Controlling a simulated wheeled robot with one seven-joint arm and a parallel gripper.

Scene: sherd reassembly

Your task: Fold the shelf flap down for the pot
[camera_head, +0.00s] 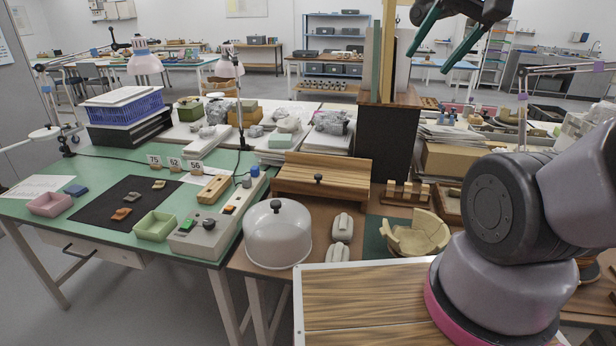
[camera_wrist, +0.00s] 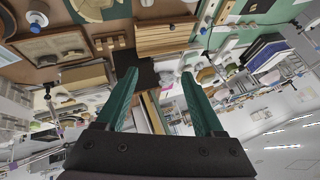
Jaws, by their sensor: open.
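A low striped wooden unit with a black knob, seemingly the shelf flap (camera_head: 318,190), stands on the brown bench at picture centre. An upright board rises behind its knobbed panel; I cannot tell where the hinge is. Striped wood also shows in the wrist view (camera_wrist: 165,40). The pot (camera_head: 420,236), a pale tan, broken-rimmed vessel, sits on a dark green mat to the right; part of it shows at the wrist view's top edge (camera_wrist: 90,10). My gripper (camera_head: 425,62) is high up at the upper right, green fingers spread and empty, well apart from the flap. The fingers also show in the wrist view (camera_wrist: 159,74).
A dark cabinet (camera_head: 384,140) with tall boards on top stands behind and right of the flap. A white dome (camera_head: 278,234) with a black knob and two pale grey objects (camera_head: 342,228) stand in front. A green table (camera_head: 100,165) with trays is at left.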

